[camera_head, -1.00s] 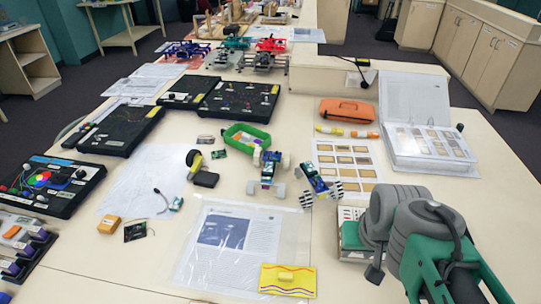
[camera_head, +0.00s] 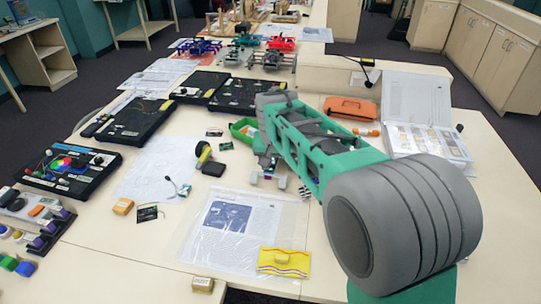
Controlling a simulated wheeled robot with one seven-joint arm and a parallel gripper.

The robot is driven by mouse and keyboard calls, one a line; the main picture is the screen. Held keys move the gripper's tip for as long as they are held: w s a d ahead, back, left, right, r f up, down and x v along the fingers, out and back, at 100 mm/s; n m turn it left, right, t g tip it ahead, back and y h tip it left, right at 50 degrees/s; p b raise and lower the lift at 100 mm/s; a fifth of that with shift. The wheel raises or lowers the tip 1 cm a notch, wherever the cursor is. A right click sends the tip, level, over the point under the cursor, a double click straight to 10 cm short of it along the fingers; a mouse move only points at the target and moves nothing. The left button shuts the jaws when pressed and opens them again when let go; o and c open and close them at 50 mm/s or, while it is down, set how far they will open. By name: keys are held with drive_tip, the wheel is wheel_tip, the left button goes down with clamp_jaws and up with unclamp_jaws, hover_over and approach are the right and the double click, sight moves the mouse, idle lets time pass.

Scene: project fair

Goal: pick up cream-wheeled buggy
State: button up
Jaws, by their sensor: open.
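The cream-wheeled buggy (camera_head: 268,173) stands on the table near the middle of the head view. Its pale lower wheels show, while its upper part is largely hidden by my arm's end. My gripper (camera_head: 264,157) is open at the buggy's far end, above or close to it. The fingertips are small and partly merged with the buggy, so I cannot tell whether they touch it. A second buggy with black-and-white wheels (camera_head: 304,192) stands just right of it, mostly hidden behind my arm.
A green tray (camera_head: 240,132) lies close behind the buggy. A yellow-and-black tool (camera_head: 203,151) and a dark block (camera_head: 213,168) lie to the left. A printed sheet in a sleeve (camera_head: 232,220) lies in front. An orange case (camera_head: 350,108) is behind my arm.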

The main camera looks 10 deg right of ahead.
drive_tip(key=shift+m, duration=0.6)
drive_tip(key=w, duration=0.2)
drive_tip(key=w+f, duration=0.1)
drive_tip(key=w, duration=0.1)
drive_tip(key=w+a+f, duration=0.1)
drive_tip(key=w, duration=0.2)
drive_tip(key=shift+f+p, duration=0.1)
drive_tip(key=shift+p, duration=0.25)
drive_tip(key=x, duration=0.2)
drive_tip(key=p+x, duration=0.1)
drive_tip(key=x, duration=0.2)
drive_tip(key=p+x, duration=0.1)
drive_tip(key=x, duration=0.1)
drive_tip(key=shift+w+d, duration=0.25)
drive_tip(key=shift+d, duration=0.1)
drive_tip(key=c, duration=1.1)
drive_tip(key=shift+c, duration=0.5)
